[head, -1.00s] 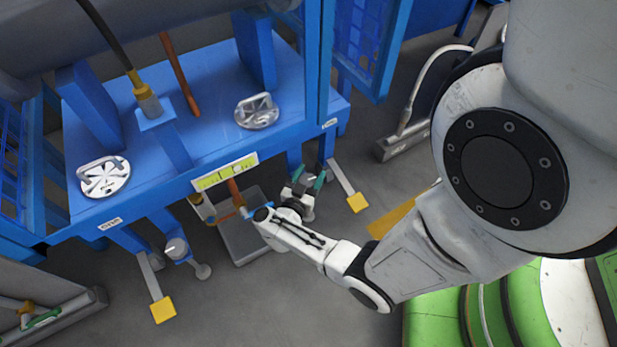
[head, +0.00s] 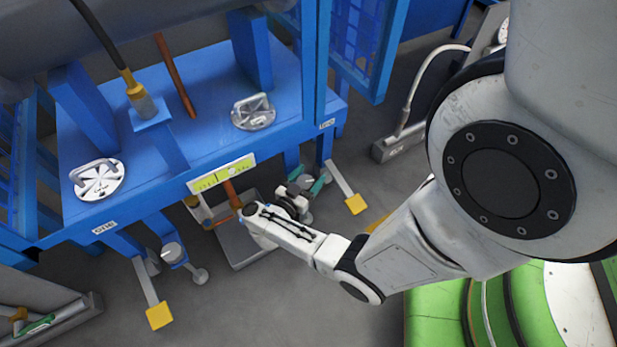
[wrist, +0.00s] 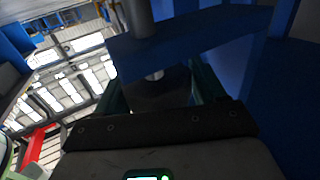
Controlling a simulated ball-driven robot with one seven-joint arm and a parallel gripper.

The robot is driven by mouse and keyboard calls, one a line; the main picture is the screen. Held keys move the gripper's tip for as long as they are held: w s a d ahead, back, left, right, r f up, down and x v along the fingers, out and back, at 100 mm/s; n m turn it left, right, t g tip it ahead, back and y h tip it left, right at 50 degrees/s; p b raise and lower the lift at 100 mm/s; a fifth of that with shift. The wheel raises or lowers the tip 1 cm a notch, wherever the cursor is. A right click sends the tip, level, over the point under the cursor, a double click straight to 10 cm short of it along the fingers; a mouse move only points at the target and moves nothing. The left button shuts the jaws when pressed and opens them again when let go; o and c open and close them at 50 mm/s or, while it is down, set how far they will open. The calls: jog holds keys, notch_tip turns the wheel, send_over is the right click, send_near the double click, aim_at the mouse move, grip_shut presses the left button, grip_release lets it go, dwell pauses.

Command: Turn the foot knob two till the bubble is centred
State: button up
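My gripper (head: 307,180) is low beside the right front leg of the blue frame, its teal fingers apart on either side of a grey foot knob (head: 308,183). The wrist view shows the fingers spread (wrist: 160,92) with a dark round piece and a grey post (wrist: 154,74) between them; contact is not clear. Another grey foot knob (head: 172,252) stands at the left front leg. The yellow-green level (head: 212,180) is on the frame's front edge; a pale spot, seemingly the bubble, lies right of its middle. No number on either knob is readable.
Yellow pedals (head: 160,315) and (head: 355,204) stick out from the left and right legs. A grey tray (head: 242,250) is on the floor left of my gripper. The blue table (head: 205,110) overhangs the knobs. Open floor lies in front.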

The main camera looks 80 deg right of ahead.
aim_at(309, 178)
jog(key=shift+o, duration=1)
notch_tip(309, 178, up, 4)
jog(key=p, duration=0.2)
jog(key=shift+f+p, duration=0.15)
jog(key=shift+p, duration=0.25)
jog(key=s+a+r+p, duration=0.7)
jog(key=s+r+p, duration=0.2)
jog(key=s+p, duration=0.1)
jog(key=shift+s+a+r, duration=0.15)
jog(key=shift+s+a, duration=0.2)
jog(key=shift+s, duration=0.5)
